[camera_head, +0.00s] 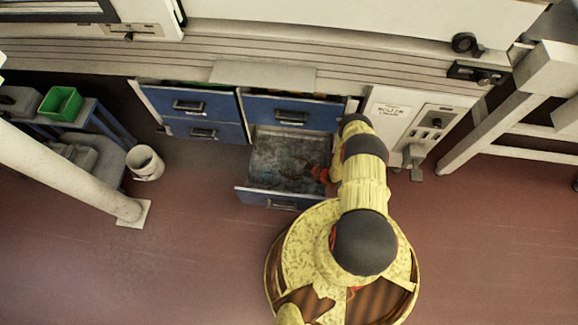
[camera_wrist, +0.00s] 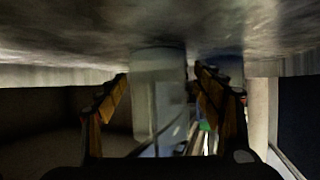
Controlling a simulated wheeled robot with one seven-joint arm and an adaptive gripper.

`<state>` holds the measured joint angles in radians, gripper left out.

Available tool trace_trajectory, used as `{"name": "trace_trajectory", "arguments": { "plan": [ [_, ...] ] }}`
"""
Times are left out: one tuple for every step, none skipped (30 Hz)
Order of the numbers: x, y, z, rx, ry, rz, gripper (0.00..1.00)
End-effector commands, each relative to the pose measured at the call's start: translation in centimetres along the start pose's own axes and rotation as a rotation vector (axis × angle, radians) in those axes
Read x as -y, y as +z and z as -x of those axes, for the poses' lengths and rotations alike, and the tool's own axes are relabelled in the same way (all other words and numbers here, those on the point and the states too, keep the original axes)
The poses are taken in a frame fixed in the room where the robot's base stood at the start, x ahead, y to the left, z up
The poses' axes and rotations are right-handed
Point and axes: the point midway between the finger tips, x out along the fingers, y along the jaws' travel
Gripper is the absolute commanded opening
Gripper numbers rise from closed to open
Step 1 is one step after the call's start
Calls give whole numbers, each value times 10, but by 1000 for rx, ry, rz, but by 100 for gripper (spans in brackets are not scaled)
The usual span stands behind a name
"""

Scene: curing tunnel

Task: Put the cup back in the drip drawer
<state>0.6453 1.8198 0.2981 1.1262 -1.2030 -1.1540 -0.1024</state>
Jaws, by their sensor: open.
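The drip drawer (camera_head: 240,189) is the lower blue drawer, pulled open, with a mottled grey floor. My gripper (camera_head: 318,174) reaches down into its right part. The wrist view appears upside down, with a mottled surface like the drawer floor (camera_wrist: 60,38) along the top. A pale cylindrical thing, seemingly the cup (camera_wrist: 157,95), meets that surface and looks upright on it. My open gripper (camera_wrist: 163,76) has one orange-brown finger on each side of it, with a gap at least on the left. I cannot make out the cup in the head view.
Closed blue drawers (camera_head: 203,131) stand left of the open one, and another (camera_head: 291,115) is above it. A white bucket (camera_head: 146,164), a green bin (camera_head: 61,103) and a pale post (camera_head: 70,165) are at the left. A white frame (camera_head: 490,130) stands right.

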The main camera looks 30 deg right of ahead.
Motion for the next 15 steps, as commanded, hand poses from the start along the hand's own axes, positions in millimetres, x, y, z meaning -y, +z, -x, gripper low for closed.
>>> {"name": "trace_trajectory", "arguments": {
  "plan": [
    [-1,-1,6,0,3,-1,67],
    [-2,-1,10,0,4,-2,67],
    [-2,-1,16,0,4,-2,67],
    [-2,-2,21,0,4,-2,67],
    [-3,-2,27,0,6,-3,67],
    [-2,-3,35,0,5,-3,67],
    [-3,-2,42,0,7,-3,67],
    [-2,-2,48,0,6,-3,67],
    [-2,-2,57,0,6,-3,67],
    [-2,-3,63,0,5,-3,67],
    [-3,-3,69,0,6,-3,67],
    [-3,-2,76,0,6,-3,67],
    [-2,-2,82,0,6,-3,67],
    [-2,-2,87,0,5,-3,67],
    [-1,-2,93,-1,4,-3,67]
  ]
}}
